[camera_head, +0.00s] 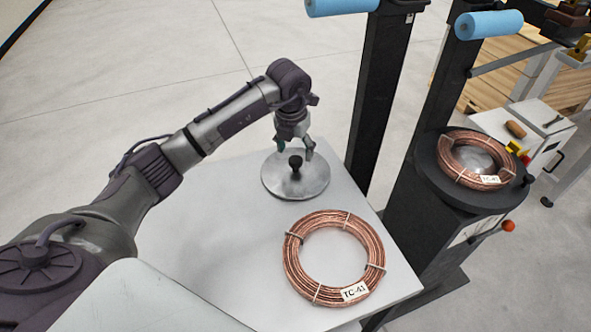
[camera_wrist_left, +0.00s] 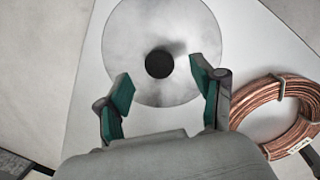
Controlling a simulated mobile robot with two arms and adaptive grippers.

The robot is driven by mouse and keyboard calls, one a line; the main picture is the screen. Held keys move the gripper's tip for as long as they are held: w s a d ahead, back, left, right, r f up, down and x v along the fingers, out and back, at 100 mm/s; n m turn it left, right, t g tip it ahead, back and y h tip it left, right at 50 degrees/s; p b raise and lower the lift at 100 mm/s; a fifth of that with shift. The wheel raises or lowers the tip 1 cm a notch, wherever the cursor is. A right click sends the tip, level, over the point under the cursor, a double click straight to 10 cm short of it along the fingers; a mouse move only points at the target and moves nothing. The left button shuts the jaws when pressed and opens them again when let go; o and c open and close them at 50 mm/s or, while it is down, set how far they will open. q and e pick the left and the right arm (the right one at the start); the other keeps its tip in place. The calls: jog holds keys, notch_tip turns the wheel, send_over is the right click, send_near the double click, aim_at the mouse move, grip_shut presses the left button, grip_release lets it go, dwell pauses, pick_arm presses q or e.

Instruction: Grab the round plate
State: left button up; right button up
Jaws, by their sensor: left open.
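The round plate (camera_head: 313,183) is a flat grey metal disc with a black knob (camera_head: 295,163) at its centre. It lies on the white table (camera_head: 213,215) near its far corner. In the left wrist view the plate (camera_wrist_left: 125,60) is ahead of my fingers, with the knob (camera_wrist_left: 159,64) between and beyond the fingertips. My left gripper (camera_head: 295,146) is above the plate, close to the knob. Its green-padded fingers (camera_wrist_left: 162,85) are apart, with nothing between them. I cannot tell the exact height above the knob. My right gripper is not in view.
A copper tube coil (camera_head: 291,265) tagged TC-41 lies on the table in front of the plate. Another coil (camera_head: 447,160) sits on a round black stand (camera_head: 430,172) at the right. A black post (camera_head: 375,95) with a blue roller (camera_head: 340,6) stands beyond the table.

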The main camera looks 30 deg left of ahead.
aim_at(296, 159)
pick_arm(q)
jog(key=f, duration=0.4)
jog(key=shift+w+f+p, duration=0.3)
jog(key=shift+p, duration=0.05)
jog(key=shift+r, duration=0.1)
grip_shut()
